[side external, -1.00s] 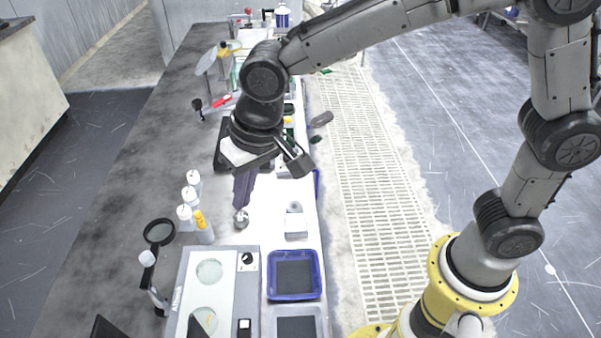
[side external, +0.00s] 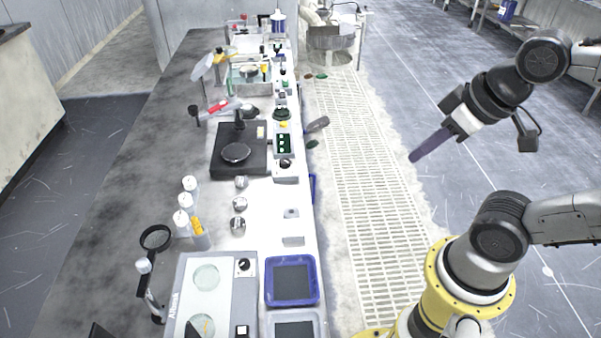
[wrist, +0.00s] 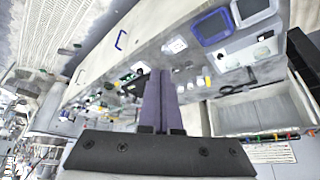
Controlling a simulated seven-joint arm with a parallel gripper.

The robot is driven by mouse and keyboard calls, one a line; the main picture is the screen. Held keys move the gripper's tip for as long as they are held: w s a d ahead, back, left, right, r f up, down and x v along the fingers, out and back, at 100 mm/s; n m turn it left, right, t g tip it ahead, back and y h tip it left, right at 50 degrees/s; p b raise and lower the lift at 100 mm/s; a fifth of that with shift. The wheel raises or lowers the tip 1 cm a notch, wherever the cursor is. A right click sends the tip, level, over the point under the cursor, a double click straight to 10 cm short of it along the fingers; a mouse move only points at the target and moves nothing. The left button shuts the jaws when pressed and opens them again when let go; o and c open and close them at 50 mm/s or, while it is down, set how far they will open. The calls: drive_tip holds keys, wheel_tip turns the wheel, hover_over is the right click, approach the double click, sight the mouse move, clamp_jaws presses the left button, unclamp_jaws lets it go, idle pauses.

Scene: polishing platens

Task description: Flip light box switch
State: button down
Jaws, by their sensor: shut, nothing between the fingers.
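The light box appears to be the pale grey box (side external: 219,296) with round glass windows at the bottom of the bench in the side view. It has a black knob (side external: 243,266) at its upper right and a small black-and-white switch (side external: 242,331) below that, cut by the picture edge. I cannot tell the switch's position. The box seems to show small in the wrist view (wrist: 240,60). My gripper (side external: 415,157) is shut and empty, out over the floor right of the bench, well away from the box. Its purple fingers lie together in the wrist view (wrist: 158,75).
A blue tray (side external: 292,302) sits just right of the box. A black stand (side external: 238,165) and control units (side external: 285,140) are farther up the bench. A floor grating (side external: 360,180) lies between bench and arm.

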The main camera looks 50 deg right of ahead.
idle(0.4)
drive_tip(key=w+a+r+m, duration=0.3)
drive_tip(key=w+r+m, duration=0.2)
drive_tip(key=w+m, duration=0.3)
drive_tip(key=w+a+f+m+g+y, duration=0.15)
drive_tip(key=w+a+m, duration=0.25)
drive_tip(key=w+a, duration=0.55)
drive_tip(key=s+a+f+n+g+h, duration=0.1)
drive_tip(key=s+a+f+g, duration=0.1)
drive_tip(key=a+f, duration=0.5)
drive_tip(key=s+a+f+n+g, duration=0.2)
drive_tip(key=a+f, duration=0.6)
drive_tip(key=a, duration=0.6)
drive_tip(key=shift+s+a+h, duration=0.25)
drive_tip(key=shift+s+h, duration=0.1)
drive_tip(key=shift+s, duration=0.5)
